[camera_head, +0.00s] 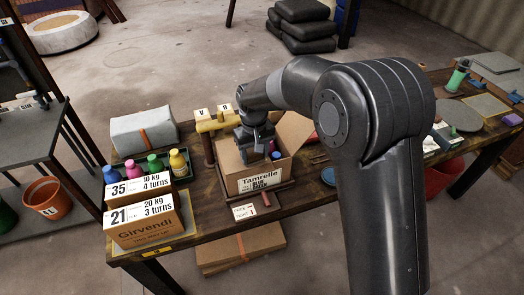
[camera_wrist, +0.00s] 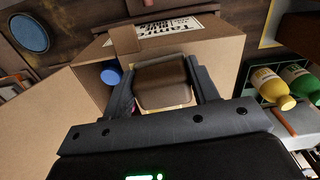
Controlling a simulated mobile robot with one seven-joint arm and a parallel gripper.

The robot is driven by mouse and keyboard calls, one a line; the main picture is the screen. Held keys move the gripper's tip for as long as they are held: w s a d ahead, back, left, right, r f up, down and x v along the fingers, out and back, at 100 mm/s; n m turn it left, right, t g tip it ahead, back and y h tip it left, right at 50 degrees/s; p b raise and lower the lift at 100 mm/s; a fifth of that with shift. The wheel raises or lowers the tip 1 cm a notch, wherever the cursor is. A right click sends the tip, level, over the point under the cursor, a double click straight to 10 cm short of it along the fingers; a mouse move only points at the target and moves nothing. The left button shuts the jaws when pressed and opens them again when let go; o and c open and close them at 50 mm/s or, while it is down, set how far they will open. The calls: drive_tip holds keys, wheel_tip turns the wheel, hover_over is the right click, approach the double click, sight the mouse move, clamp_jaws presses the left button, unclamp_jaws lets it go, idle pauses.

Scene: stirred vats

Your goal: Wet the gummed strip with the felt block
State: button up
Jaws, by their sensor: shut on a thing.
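My gripper (camera_head: 256,150) is low over the open Tamrelle carton (camera_head: 262,182) in the head view. In the wrist view my gripper (camera_wrist: 163,88) is shut on a brown block with rounded edges (camera_wrist: 161,76), which looks like the felt block. A pale band shows along its near edge. The carton wall (camera_wrist: 185,52) lies beyond the block, and a tan tab (camera_wrist: 124,39) sits at its edge by the printed label. I cannot tell whether that tab is the gummed strip, or whether the block touches the carton. In the head view the block is hidden.
A blue cap (camera_wrist: 111,74) shows inside the carton. Yellow pipework (camera_head: 212,124) stands left of the gripper. Bottles (camera_head: 155,165) and two marked cartons (camera_head: 143,222) stand at left. A blue disc (camera_head: 328,176) lies right of the carton.

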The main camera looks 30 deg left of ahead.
drive_tip(key=shift+s+a, duration=0.9)
drive_tip(key=shift+s, duration=0.05)
drive_tip(key=shift+r, duration=4)
drive_tip(key=shift+w+d, duration=0.1)
